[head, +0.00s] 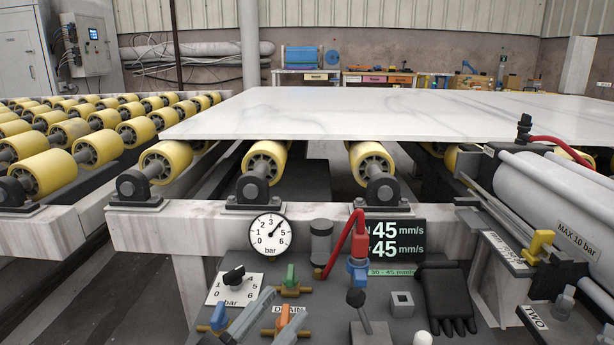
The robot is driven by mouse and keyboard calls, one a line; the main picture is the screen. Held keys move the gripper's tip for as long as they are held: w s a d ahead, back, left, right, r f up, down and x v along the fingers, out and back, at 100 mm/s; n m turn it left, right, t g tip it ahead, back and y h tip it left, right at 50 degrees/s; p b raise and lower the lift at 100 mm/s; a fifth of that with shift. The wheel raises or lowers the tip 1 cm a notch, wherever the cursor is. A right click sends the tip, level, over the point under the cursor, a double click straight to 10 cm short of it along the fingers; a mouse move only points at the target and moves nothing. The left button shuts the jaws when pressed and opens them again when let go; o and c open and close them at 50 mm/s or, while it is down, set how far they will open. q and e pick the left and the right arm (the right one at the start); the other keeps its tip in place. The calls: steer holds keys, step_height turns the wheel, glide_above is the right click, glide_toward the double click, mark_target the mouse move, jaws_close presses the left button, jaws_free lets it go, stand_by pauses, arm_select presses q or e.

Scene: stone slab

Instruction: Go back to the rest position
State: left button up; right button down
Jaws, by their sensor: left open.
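My left gripper (287,302) comes in at the bottom of the head view, over the left part of the control panel. Its two grey fingers are apart, one on each side of the DRAIN label area, and nothing is visibly held between them. An orange valve handle (284,317) shows between the fingers; I cannot tell whether they touch it. A green valve handle (291,275) stands just beyond the fingertips. A blue valve handle (219,316) is to the left of the gripper. My right gripper is not in view.
The panel also carries a pressure gauge (270,234), a black selector knob (234,275), a red hose (346,243), a speed display (397,241) and a black glove (446,300). Behind it, a stone slab (350,110) lies on yellow rollers. A grey cylinder (560,195) is at right.

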arm_select(q)
steer(key=s+a+f+n+g+y, duration=0.3)
steer(key=f+n+y, duration=0.1)
steer(key=f, duration=0.5)
steer(key=s+a+f+n+g+y, duration=0.25)
steer(key=f+n, duration=0.25)
steer(key=f, duration=0.4)
steer(key=s+a+r+g+y+p, duration=0.1)
steer(key=a+r+p, duration=0.4)
steer(key=p, duration=1.1)
steer(key=s+a+r+g+y+p, duration=0.1)
steer(key=s+a+r+y+p, duration=0.3)
steer(key=r+p, duration=0.6)
steer(key=a+p, duration=0.2)
steer(key=p, duration=0.4)
steer(key=shift+s+r+y+p, duration=0.2)
steer(key=shift+s+y+p, duration=0.15)
steer(key=shift+s, duration=0.05)
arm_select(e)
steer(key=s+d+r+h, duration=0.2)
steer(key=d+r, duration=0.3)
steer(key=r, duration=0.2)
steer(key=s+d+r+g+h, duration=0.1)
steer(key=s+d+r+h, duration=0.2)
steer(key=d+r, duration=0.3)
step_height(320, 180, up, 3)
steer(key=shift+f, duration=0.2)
